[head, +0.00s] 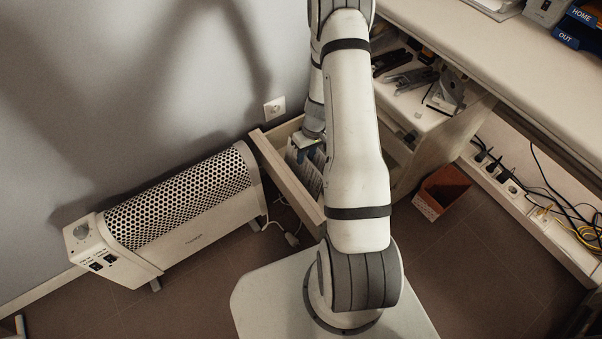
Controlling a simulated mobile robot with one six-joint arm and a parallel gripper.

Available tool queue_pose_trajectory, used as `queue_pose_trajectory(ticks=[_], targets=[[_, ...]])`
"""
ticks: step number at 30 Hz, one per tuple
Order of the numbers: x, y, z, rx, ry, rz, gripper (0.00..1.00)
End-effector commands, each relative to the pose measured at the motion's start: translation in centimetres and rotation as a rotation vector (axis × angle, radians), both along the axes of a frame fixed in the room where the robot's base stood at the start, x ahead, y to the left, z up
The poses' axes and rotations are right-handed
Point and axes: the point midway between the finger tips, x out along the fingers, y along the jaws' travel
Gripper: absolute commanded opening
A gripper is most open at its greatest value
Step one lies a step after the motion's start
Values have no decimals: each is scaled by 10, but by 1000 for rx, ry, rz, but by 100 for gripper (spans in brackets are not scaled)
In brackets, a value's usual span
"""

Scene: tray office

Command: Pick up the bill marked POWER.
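An open drawer (281,180) juts out below the desk, left of my arm. White papers with print (312,178) are inside it, partly hidden by my arm. They are too small to read, so I cannot tell whether one is the bill marked POWER. My gripper (306,155) points down into the drawer, at or just above the papers. Its fingertips are small and partly hidden, so I cannot tell whether it is open, shut or holding paper.
A white heater (185,215) stands by the wall, close to the drawer's left. The desk (480,45) carries blue trays labelled HOME (581,15) and OUT (565,38). Tools (410,80) lie on a shelf. An orange bin (440,192) and cables (545,195) are at right.

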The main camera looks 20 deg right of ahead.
Motion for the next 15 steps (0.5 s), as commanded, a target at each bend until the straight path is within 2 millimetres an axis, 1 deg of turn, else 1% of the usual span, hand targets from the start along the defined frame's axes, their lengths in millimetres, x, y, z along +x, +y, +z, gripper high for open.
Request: queue_pose_trajectory(ticks=[1,3,5,12,13,15], targets=[[-3,0,-14,1,3,-2,29],[-4,2,-24,1,2,0,29],[-4,3,-30,1,2,-1,29],[-3,3,-31,0,-1,0,29],[-3,3,-31,0,0,0,28],[-3,3,-31,0,0,-1,23]])
